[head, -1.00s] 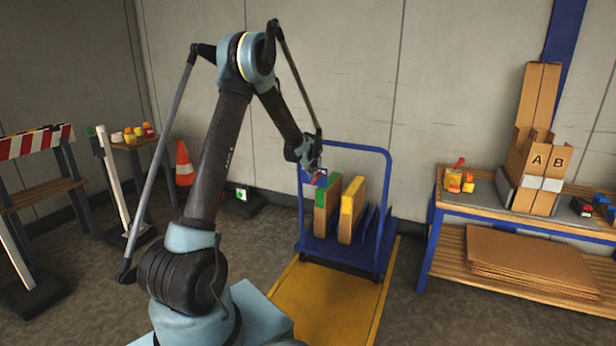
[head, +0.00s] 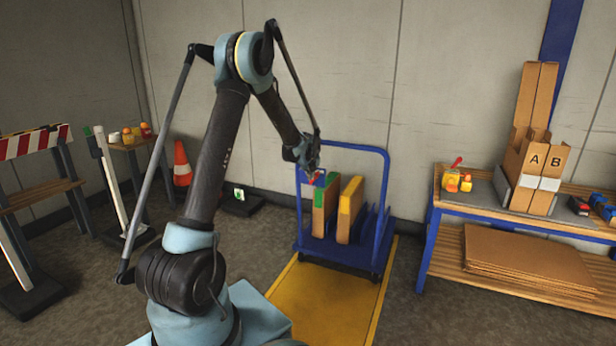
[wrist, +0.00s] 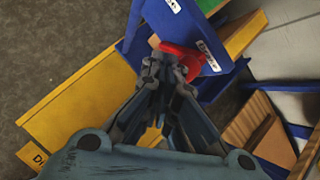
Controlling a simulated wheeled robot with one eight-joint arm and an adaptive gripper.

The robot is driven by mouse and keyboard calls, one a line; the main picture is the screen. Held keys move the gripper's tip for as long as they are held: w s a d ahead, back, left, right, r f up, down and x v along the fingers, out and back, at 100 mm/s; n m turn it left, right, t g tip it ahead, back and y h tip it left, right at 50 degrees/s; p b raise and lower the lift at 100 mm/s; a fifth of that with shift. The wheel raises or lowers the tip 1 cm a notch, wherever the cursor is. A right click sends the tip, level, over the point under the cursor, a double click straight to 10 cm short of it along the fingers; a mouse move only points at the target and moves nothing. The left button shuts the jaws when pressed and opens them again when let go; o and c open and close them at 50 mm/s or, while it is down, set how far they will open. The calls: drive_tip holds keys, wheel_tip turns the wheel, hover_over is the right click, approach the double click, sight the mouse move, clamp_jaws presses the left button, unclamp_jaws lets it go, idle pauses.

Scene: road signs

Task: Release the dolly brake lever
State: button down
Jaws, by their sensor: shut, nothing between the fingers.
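The blue dolly (head: 340,250) stands on a yellow floor patch, with its tall tube handle at the back. It carries a green-edged panel (head: 320,208) and a yellow-edged panel (head: 349,210), both upright. A red lever (wrist: 186,58) shows in the wrist view beside a blue dolly part with a white label (wrist: 209,55). My gripper (wrist: 165,72) is shut and empty. Its fingertips are right at the lever and overlap it in the picture; I cannot tell whether they touch. In the head view my gripper (head: 306,165) is at the dolly's upper left, partly covering the red lever.
A blue-framed workbench (head: 432,240) with cardboard boxes (head: 535,160) and small toys stands at right. A striped barrier (head: 35,142), a white post (head: 115,190) and an orange cone (head: 182,165) are at left. The yellow floor patch (head: 325,300) before the dolly is clear.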

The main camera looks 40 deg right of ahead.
drive_tip(key=shift+r, duration=0.2)
drive_tip(key=shift+r, duration=0.6)
drive_tip(key=s+a+r, duration=0.2)
drive_tip(key=s, duration=0.3)
drive_tip(key=s+a+r, duration=0.2)
drive_tip(key=s+a, duration=0.1)
drive_tip(key=s, duration=0.3)
drive_tip(key=shift+s, duration=0.2)
idle(0.4)
